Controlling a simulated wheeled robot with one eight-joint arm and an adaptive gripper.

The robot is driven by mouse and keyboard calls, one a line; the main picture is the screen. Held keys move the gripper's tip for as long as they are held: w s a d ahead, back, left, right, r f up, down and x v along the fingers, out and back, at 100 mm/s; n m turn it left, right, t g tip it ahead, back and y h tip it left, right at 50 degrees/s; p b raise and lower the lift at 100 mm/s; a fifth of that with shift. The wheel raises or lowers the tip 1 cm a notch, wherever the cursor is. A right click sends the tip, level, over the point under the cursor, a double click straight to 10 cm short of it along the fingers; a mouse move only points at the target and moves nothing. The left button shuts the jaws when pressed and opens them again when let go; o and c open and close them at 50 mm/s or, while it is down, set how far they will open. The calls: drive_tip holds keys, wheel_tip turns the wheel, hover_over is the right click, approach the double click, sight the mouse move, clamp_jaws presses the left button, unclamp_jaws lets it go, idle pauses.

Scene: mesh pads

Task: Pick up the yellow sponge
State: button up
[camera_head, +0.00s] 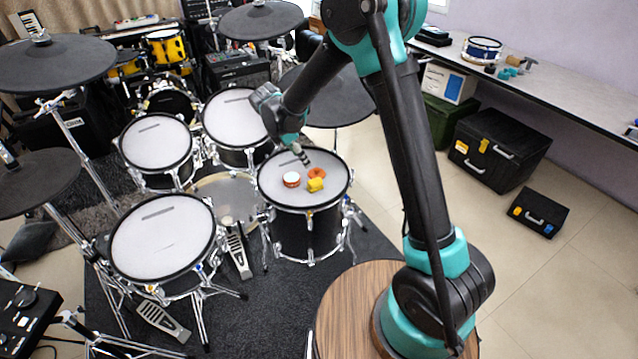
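The yellow sponge (315,185) is a small yellow block lying on the white mesh head of the nearest right-hand drum (275,193). My gripper (305,160) hangs above the far part of this drum head, a little up and left of the sponge in the picture. It looks apart from the sponge. The fingers are too small here to tell whether they are open or shut.
An orange ring-like object (317,172) lies right behind the sponge. A small white-topped round object (291,180) lies to its left. Other drums (163,237) and dark cymbal pads (52,66) stand around. Black cases (500,150) stand on the floor at right.

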sight(315, 180)
drive_tip(key=x, duration=1)
drive_tip(key=shift+w+d+f, duration=0.1)
drive_tip(key=shift+f, duration=0.3)
drive_tip(key=shift+x, duration=2.65)
drive_tip(key=shift+w, duration=0.1)
drive_tip(key=c, duration=1.2)
drive_tip(key=shift+c, duration=0.2)
wheel_tip(315, 180, up, 10)
drive_tip(key=shift+r, duration=0.1)
